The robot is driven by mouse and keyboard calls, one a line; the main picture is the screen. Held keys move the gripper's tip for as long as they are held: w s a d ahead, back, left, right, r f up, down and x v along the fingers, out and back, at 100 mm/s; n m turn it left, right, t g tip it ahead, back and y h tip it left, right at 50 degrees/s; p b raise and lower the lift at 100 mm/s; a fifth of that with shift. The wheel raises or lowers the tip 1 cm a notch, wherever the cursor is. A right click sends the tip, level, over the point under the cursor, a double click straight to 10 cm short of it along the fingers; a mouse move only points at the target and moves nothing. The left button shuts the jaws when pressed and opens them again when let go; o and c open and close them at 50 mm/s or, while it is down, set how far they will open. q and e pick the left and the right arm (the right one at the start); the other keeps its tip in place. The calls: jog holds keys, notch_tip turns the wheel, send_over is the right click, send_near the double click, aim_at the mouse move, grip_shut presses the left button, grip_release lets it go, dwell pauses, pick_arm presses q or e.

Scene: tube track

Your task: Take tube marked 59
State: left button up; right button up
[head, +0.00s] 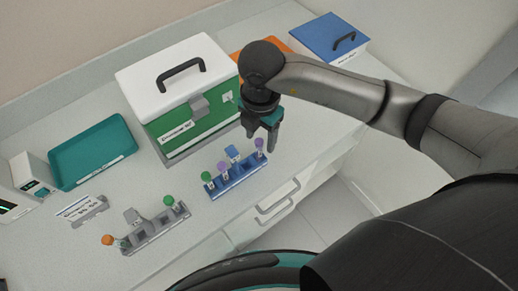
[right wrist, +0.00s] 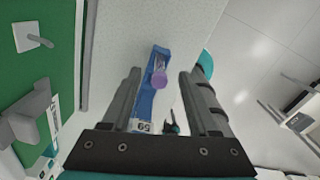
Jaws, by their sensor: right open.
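My right gripper (head: 262,138) is open at that right-end tube. In the right wrist view the purple cap (right wrist: 160,78) lies between the fingers (right wrist: 160,74), with space on both sides. A white label reading 59 (right wrist: 143,126) shows upside down by the rack's near end; I cannot tell whether it sits on a tube or the rack. My left gripper is out of view.
A green case with a white lid (head: 175,75) stands behind the blue rack. A grey rack (head: 155,230) with green- and orange-capped tubes is at front left. A teal tray (head: 92,152) lies left; a blue box (head: 330,38) stands at the back. The counter's front edge is close.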

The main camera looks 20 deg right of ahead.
aim_at(259, 150)
jog(key=shift+a+f, duration=0.15)
jog(key=shift+f, duration=2.55)
jog(key=shift+s, duration=0.1)
jog(key=shift+c, duration=0.3)
grip_shut()
